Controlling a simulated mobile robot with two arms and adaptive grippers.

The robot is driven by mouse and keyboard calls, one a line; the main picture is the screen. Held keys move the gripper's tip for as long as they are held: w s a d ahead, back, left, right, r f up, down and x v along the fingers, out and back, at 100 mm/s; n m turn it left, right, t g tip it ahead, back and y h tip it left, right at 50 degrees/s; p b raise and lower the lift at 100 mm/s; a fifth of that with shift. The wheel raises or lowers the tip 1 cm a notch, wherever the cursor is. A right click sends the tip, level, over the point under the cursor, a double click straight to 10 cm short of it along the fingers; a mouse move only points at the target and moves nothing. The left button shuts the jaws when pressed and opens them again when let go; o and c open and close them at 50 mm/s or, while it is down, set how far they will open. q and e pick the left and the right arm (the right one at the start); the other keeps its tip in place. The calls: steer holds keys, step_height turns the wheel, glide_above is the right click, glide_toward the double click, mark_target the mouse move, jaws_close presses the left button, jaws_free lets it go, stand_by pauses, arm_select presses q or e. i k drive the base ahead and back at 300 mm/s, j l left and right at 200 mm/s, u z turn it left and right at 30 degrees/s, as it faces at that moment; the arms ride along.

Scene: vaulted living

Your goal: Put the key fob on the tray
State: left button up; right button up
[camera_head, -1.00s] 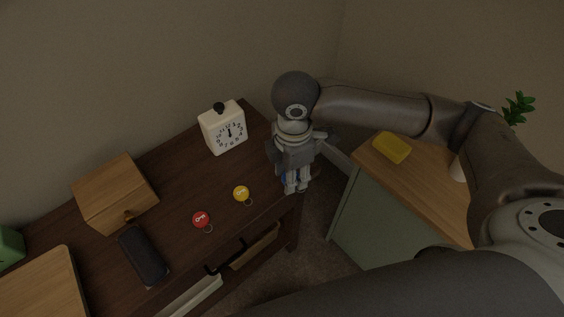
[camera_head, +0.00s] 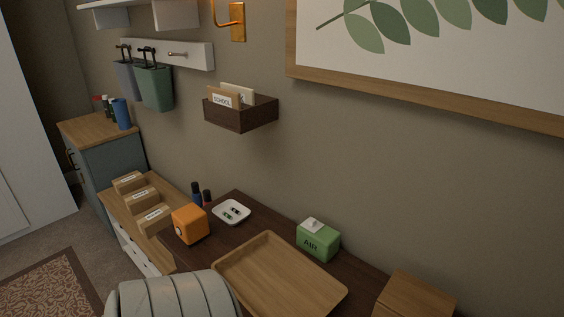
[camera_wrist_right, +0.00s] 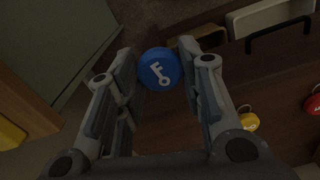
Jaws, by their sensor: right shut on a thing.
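A round blue key fob (camera_wrist_right: 160,75) with a white key symbol is between the fingertips of my right gripper (camera_wrist_right: 161,62) in the right wrist view. The gripper is shut on it and holds it up above the dark floor and the desk edge. The empty wooden tray (camera_head: 312,294) with a raised rim lies on the dark desk in the head view. A yellow fob (camera_wrist_right: 249,122) and a red fob (camera_wrist_right: 313,103) lie on the desk in the wrist view. My left gripper is not in view.
A green AIR box (camera_head: 318,241) stands behind the tray, and a wooden box (camera_head: 418,296) to its right. A white dish (camera_head: 231,212) and an orange cube (camera_head: 190,224) are to its left. A grey ribbed rounded thing (camera_head: 175,297) is in front. A wall holder (camera_head: 243,113) hangs above.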

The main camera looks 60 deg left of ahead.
mark_target(258, 270)
steer(key=k+j, duration=0.1)
steer(key=j, duration=0.45)
steer(key=k+j, duration=0.1)
steer(key=j, duration=0.4)
steer(key=k+j, duration=0.1)
steer(key=j, duration=0.45)
steer(key=k+j, duration=0.1)
steer(key=j, duration=0.4)
steer(key=k+j, duration=0.1)
steer(key=j, duration=0.45)
steer(key=k+j, duration=0.15)
steer(key=j, duration=0.4)
steer(key=k+j, duration=0.1)
steer(key=j, duration=0.4)
